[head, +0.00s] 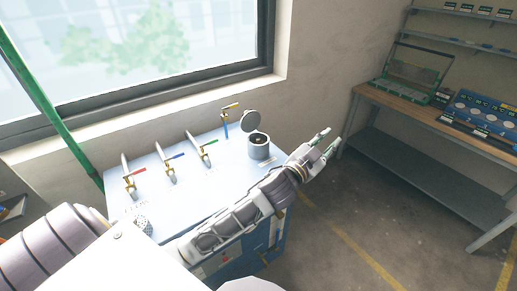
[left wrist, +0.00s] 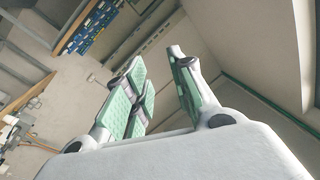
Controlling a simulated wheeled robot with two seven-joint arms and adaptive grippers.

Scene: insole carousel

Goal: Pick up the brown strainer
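I cannot make out a brown strainer in either view. My left gripper (head: 325,146) is open and empty, held out past the right edge of the blue-white bench (head: 182,200). It also shows in the left wrist view (left wrist: 165,85), with its green-padded fingers apart and nothing between them. On the bench, a grey canister (head: 259,152) with a raised round lid (head: 250,121) stands a little left of the gripper; its inside looks dark. My right gripper is not in view.
Several taps with coloured handles, including a red one (head: 135,173), stand along the bench. A speckled whitish cup-like thing (head: 142,225) is near its left front. A wooden-topped table (head: 445,117) with a green-edged case (head: 412,78) stands at right. Floor between is clear.

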